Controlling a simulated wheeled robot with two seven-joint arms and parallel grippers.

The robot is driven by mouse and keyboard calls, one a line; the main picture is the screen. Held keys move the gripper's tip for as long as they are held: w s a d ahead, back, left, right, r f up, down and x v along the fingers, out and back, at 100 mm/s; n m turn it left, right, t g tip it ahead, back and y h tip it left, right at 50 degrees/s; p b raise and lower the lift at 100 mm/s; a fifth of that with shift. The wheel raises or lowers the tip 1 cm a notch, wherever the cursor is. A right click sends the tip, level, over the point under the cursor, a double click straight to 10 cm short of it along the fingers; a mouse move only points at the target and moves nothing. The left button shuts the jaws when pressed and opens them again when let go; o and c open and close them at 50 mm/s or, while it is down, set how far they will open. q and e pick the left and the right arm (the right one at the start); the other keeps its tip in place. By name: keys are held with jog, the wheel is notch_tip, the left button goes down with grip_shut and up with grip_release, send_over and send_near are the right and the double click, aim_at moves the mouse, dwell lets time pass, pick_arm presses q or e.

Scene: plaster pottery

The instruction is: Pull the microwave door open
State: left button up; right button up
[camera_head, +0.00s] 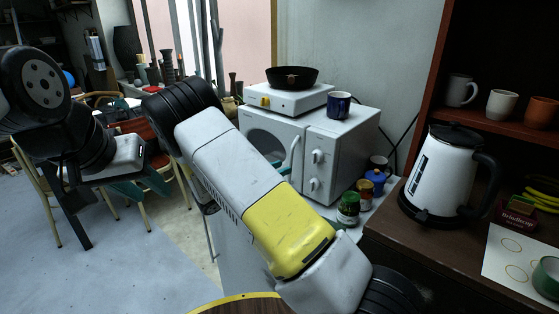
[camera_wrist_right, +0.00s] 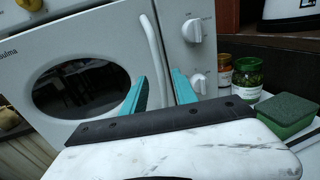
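The white microwave (camera_head: 341,150) stands on a counter, its door (camera_head: 259,124) closed as far as I can see. The right wrist view shows the door (camera_wrist_right: 82,37) with a dark oval window and a white curved vertical handle (camera_wrist_right: 153,50); the handle (camera_head: 294,153) also shows in the head view. My right gripper (camera_wrist_right: 159,92) is open, its teal fingers on either side of the handle's lower part. I cannot tell whether they touch it. In the head view my right arm hides most of that gripper. My left gripper (camera_head: 141,187) hangs open and empty at the left, away from the microwave.
A hot plate (camera_head: 287,99) with a black pan (camera_head: 292,77) and a blue mug (camera_head: 339,105) stand on the microwave. Jars (camera_head: 348,207) and a green sponge (camera_wrist_right: 286,112) sit to its right. A kettle (camera_head: 442,174) stands further right. Floor is free at left.

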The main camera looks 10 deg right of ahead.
jog(key=shift+x, duration=2.4)
jog(key=shift+c, duration=0.4)
grip_shut()
